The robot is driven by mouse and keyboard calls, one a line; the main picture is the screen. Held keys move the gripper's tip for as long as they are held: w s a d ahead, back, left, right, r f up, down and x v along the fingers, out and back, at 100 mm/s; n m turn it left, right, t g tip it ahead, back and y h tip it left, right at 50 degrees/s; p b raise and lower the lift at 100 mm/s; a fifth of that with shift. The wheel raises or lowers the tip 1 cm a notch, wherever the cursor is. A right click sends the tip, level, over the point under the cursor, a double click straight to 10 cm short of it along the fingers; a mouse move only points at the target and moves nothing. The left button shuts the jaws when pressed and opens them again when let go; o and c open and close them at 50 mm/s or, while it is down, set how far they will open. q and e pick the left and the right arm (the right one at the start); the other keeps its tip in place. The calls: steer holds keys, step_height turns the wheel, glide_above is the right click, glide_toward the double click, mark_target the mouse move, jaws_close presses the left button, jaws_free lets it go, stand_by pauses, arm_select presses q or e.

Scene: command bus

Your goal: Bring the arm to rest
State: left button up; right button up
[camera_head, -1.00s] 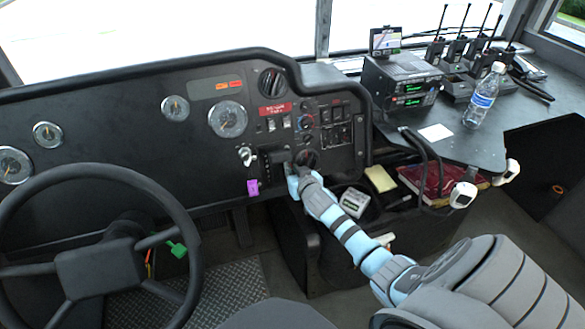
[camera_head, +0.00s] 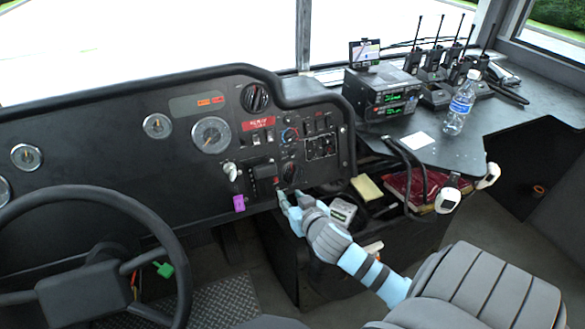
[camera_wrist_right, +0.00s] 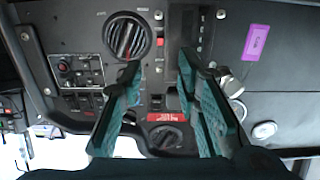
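My right arm, light blue and grey, reaches in from the lower right in the head view. Its gripper (camera_head: 291,197) is just below the lower right part of the dashboard panel, in front of the round black knob (camera_head: 291,173). In the right wrist view the two dark green fingers of the right gripper (camera_wrist_right: 160,64) stand apart with nothing held between them. The panel lies beyond the fingertips, with the knob (camera_wrist_right: 128,38) and a red label (camera_wrist_right: 167,117) in sight. My left gripper is not in view.
A steering wheel (camera_head: 173,232) stands at the left and a grey seat (camera_head: 500,285) at the lower right. A console with a white box (camera_head: 342,211) and yellow pad (camera_head: 367,188) is beside my arm. Radios (camera_head: 385,95) and a water bottle (camera_head: 460,103) stand on the shelf.

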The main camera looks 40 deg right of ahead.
steer(key=shift+s, duration=0.1)
stand_by(0.4)
steer(key=s+a+f+n+g+y, duration=0.1)
steer(key=s+a+f+g, duration=0.25)
steer(key=s, duration=0.35)
steer(key=s+a+f+n+g+y, duration=0.1)
steer(key=s+a+f+n+g, duration=0.1)
steer(key=s+a, duration=0.45)
steer(key=s+a+f+n+g+y, duration=0.1)
steer(key=s+a+f+g, duration=0.2)
steer(key=s, duration=0.6)
steer(key=s+d+f+g+p, duration=0.25)
steer(key=f+p, duration=0.35)
steer(key=f, duration=1)
steer(key=s+f+p, duration=0.1)
steer(key=s+f, duration=0.2)
steer(key=s, duration=0.4)
steer(key=s+f+p, duration=0.2)
steer(key=s+f, duration=0.2)
steer(key=s, duration=0.3)
steer(key=shift+s+a+y+p, duration=0.15)
steer(key=shift+a+y+p, duration=0.05)
steer(key=shift+y+p, duration=0.1)
